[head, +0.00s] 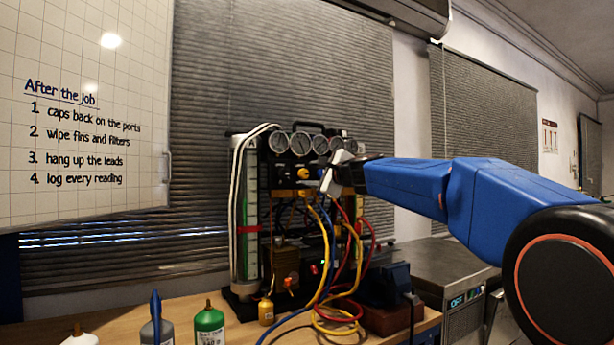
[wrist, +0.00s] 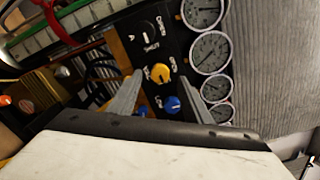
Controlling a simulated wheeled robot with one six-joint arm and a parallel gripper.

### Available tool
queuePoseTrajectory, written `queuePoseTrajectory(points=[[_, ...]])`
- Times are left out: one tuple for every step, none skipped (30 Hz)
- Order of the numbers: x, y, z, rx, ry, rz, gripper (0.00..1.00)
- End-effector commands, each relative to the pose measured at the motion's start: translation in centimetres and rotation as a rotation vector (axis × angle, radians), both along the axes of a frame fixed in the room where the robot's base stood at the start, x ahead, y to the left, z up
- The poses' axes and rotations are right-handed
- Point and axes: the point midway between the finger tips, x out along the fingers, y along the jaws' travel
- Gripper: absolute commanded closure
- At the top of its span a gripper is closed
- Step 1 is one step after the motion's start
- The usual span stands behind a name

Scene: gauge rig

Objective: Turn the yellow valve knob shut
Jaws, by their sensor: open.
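The yellow valve knob (wrist: 160,73) is on the dark panel of the gauge rig, and it also shows in the head view (head: 304,173). In the head view my gripper (head: 328,180) is just right of the yellow knob, in front of the panel. I cannot tell whether a finger touches the knob. A blue knob (wrist: 172,104) sits beside the yellow one, close to the right finger.
Several round gauges (wrist: 210,52) line the panel beside the knobs. A black selector dial (wrist: 150,32) is on the other side. Yellow, blue and red hoses (head: 325,260) hang below the panel. Bottles, including a green one (head: 209,325), stand on the wooden bench (head: 255,332).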

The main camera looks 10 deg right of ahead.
Motion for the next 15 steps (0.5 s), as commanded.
queuePoseTrajectory(points=[[-1.0,-0.4,0.0,0.0,0.0,-0.001,0.55],[-1.6,-0.5,0.1,-0.001,-0.002,-0.002,0.55],[-2.3,-0.7,0.1,0.0,-0.001,-0.002,0.55],[-2.8,-0.9,0.0,0.0,-0.001,-0.002,0.55],[-3.3,-1.1,0.1,0.0,-0.001,-0.002,0.55],[-4.0,-1.3,0.1,0.0,-0.001,-0.002,0.55],[-4.5,-1.5,0.0,0.001,0.0,-0.001,0.55],[-5.1,-1.7,0.1,0.0,-0.001,-0.002,0.55],[-5.8,-1.9,0.1,0.0,-0.001,-0.002,0.55],[-6.3,-2.1,0.0,0.0,-0.001,-0.003,0.55],[-6.9,-2.3,0.0,0.0,-0.001,-0.002,0.55],[-7.6,-2.5,0.0,0.0,-0.001,-0.002,0.55],[-8.1,-2.7,0.0,0.0,-0.001,-0.003,0.55],[-8.6,-2.9,0.0,0.0,-0.001,-0.003,0.55],[-9.2,-3.0,0.0,0.0,-0.001,-0.003,0.55]])
